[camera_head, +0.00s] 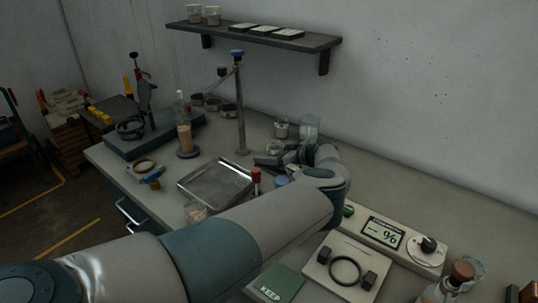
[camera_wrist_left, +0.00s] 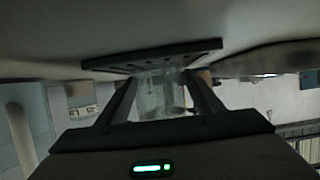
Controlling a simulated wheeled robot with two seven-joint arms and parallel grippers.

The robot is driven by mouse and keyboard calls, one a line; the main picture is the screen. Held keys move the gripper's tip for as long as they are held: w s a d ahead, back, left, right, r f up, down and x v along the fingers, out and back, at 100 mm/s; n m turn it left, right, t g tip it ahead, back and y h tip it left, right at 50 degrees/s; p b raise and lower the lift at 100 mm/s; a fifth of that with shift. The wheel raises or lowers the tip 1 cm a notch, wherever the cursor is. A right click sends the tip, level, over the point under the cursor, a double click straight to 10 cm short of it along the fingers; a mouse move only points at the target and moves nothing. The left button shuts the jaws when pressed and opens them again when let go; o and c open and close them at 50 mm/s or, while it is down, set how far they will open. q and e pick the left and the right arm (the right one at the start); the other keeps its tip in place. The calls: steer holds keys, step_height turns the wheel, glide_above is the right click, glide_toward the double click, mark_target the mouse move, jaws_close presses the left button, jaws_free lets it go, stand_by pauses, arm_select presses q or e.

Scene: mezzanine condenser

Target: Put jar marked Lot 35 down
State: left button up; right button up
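My left arm reaches across the bench from the lower left in the head view, and its gripper (camera_head: 275,157) is low over the bench behind the metal tray. In the left wrist view a clear glass jar (camera_wrist_left: 160,95) sits between the two fingers (camera_wrist_left: 158,98), which appear to touch its sides. In the head view the wrist hides part of this area, and a small glass shape (camera_head: 275,147) shows at the fingers. I cannot read a Lot 35 mark on it. I cannot tell whether its base touches the bench. My right gripper is not in view.
A metal tray (camera_head: 215,183) lies left of the gripper, with a stand (camera_head: 240,110) behind it. A glass beaker (camera_head: 309,127) and a small jar (camera_head: 282,127) stand at the back. A meter (camera_head: 385,232) and a stoppered bottle (camera_head: 450,285) are at right. A shelf (camera_head: 255,35) hangs above.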

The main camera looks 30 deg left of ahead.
mark_target(276, 153)
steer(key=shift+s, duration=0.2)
arm_select(q)
steer(key=shift+r, duration=0.25)
steer(key=v, duration=0.3)
steer(key=shift+d, duration=0.15)
steer(key=v, duration=0.3)
steer(key=shift+d+r, duration=0.25)
steer(key=shift+v, duration=0.85)
steer(key=p+v, duration=0.3)
steer(key=p, duration=0.1)
steer(key=shift+d, duration=0.15)
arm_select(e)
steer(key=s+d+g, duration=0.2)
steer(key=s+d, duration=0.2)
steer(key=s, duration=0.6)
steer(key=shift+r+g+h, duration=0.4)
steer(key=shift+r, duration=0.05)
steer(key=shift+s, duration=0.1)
